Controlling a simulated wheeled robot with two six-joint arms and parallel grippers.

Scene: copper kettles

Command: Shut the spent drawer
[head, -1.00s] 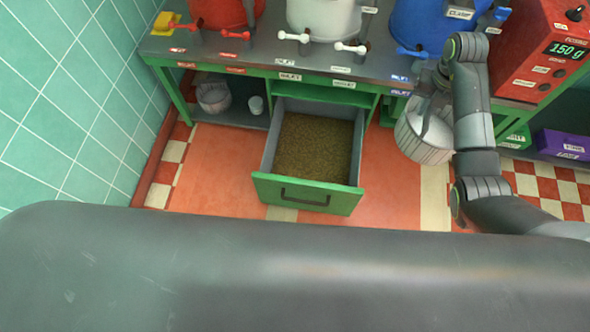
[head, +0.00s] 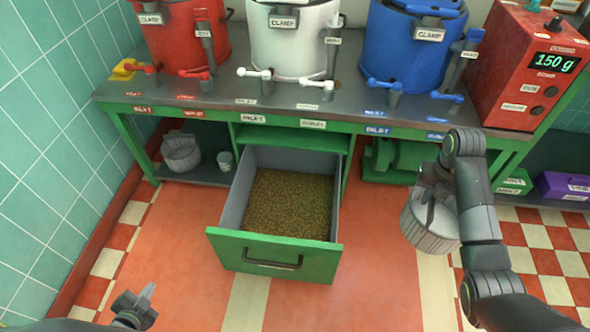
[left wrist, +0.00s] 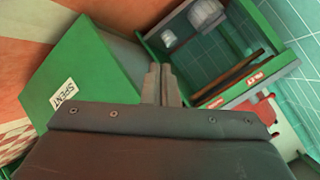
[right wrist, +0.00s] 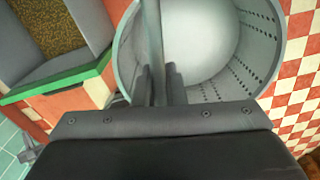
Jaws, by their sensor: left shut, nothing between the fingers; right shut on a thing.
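The spent drawer (head: 272,257) is pulled out from under the bench, with a green front, black handle and grey walls. Brown grain (head: 288,205) covers its bottom. Its green front also shows in the left wrist view (left wrist: 95,70), with a label (left wrist: 64,95) reading SPENT. My left gripper (head: 146,293) is shut and empty, in front of and left of the drawer, apart from it. My right gripper (right wrist: 160,82) is shut on the handle bar of a perforated grey basket (head: 428,228), held right of the drawer.
The bench (head: 350,108) carries red, white and blue kettles with taps and a red scale (head: 520,75) reading 150 g. Another basket (head: 181,155) and a small cup (head: 225,162) stand on the lower shelf. The floor before the drawer is clear.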

